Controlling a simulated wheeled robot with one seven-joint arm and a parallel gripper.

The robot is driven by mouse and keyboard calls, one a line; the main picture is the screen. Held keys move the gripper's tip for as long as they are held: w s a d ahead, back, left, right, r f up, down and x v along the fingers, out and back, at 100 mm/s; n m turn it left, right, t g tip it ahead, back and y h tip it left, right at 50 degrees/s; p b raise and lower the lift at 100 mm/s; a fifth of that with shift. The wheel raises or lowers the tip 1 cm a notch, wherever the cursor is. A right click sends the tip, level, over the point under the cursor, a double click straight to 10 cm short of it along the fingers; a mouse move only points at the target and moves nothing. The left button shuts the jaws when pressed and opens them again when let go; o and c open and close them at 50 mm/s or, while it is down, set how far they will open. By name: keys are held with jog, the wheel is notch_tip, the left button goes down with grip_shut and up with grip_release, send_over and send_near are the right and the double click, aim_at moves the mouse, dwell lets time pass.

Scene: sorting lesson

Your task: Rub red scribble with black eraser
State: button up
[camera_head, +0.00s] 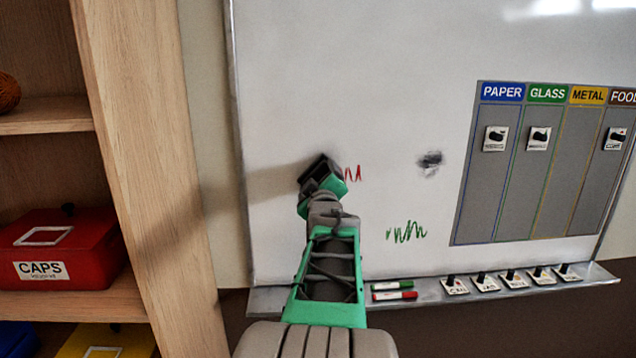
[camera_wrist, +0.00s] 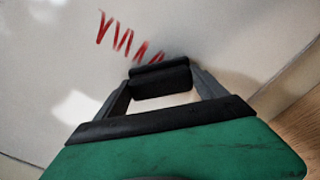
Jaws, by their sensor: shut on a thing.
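The red scribble (camera_head: 352,173) is a short zigzag on the whiteboard (camera_head: 400,60). In the head view my arm end hides its left part. In the wrist view the scribble (camera_wrist: 128,40) runs down to the eraser's upper edge. My gripper (camera_head: 322,170) is at the board beside the scribble. In the wrist view its fingers (camera_wrist: 160,95) are shut on the black eraser (camera_wrist: 160,78), which lies across the fingertips. I cannot tell whether the eraser touches the board.
A green scribble (camera_head: 406,232) and a dark smudge (camera_head: 430,160) are on the board to the right. Two markers (camera_head: 393,291) and several labelled magnets (camera_head: 512,279) are on the tray (camera_head: 440,293). A wooden shelf (camera_head: 150,150) stands close on the left.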

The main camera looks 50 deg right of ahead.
jog(key=shift+w+d, duration=0.15)
jog(key=s+d+b, duration=0.4)
jog(key=s+b, duration=0.1)
jog(key=shift+s+d, duration=0.2)
jog(key=shift+d, duration=0.15)
jog(key=shift+s+d+b, duration=1.5)
jog(key=shift+s+d, duration=0.75)
jog(key=shift+s, duration=0.3)
jog(key=shift+f+b, duration=0.15)
jog(key=shift+b, duration=0.2)
jog(key=shift+a, duration=0.1)
